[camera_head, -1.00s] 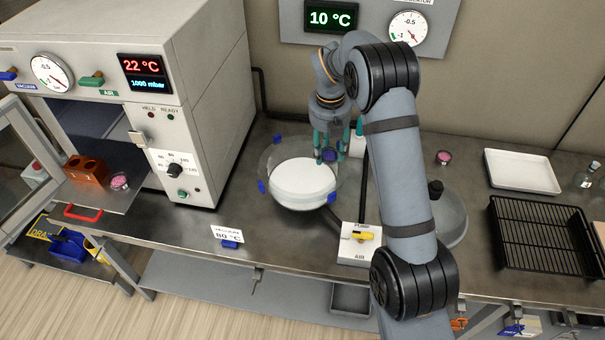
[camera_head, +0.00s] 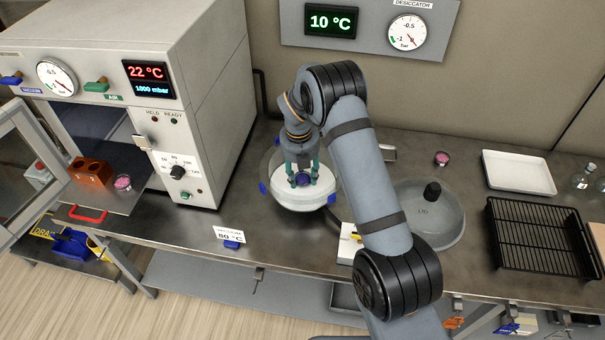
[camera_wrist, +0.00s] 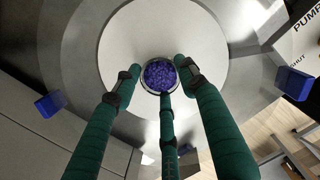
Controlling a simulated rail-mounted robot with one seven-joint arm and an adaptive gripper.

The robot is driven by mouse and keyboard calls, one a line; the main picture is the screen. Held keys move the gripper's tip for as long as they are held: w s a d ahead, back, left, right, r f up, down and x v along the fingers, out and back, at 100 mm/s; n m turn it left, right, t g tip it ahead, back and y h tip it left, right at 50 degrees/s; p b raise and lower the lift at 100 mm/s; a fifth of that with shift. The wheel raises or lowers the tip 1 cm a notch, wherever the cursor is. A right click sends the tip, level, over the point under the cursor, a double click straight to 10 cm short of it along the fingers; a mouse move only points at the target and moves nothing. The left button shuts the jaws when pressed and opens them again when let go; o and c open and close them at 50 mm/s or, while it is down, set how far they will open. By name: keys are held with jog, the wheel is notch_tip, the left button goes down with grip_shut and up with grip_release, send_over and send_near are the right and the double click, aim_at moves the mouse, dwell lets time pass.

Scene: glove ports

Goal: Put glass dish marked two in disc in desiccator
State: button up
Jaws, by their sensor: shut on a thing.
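A small round glass dish with blue-violet contents (camera_head: 303,179) is in my gripper (camera_head: 302,172), over the white disc (camera_head: 290,201) of the open desiccator base (camera_head: 268,165). In the wrist view the dish (camera_wrist: 160,76) sits between the green fingers of my gripper (camera_wrist: 160,82), above the pale disc (camera_wrist: 205,50). I cannot tell whether the dish touches the disc. No number on it is legible. The desiccator lid (camera_head: 440,222), clear with a black knob, stands on the bench to the right, partly behind my arm.
Another pink dish (camera_head: 441,158) is on the bench. A white tray (camera_head: 520,172) and a black rack (camera_head: 535,235) lie right. A pump box (camera_head: 346,243) is partly hidden.

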jog(key=shift+f, duration=0.2)
jog(key=o, duration=1.1)
jog(key=shift+o, duration=0.2)
notch_tip(320, 180, up, 12)
jog(key=s, duration=0.1)
jog(key=shift+s+a+r+b, duration=0.15)
jog(key=shift+a+r+b, duration=0.05)
jog(key=shift+b, duration=0.25)
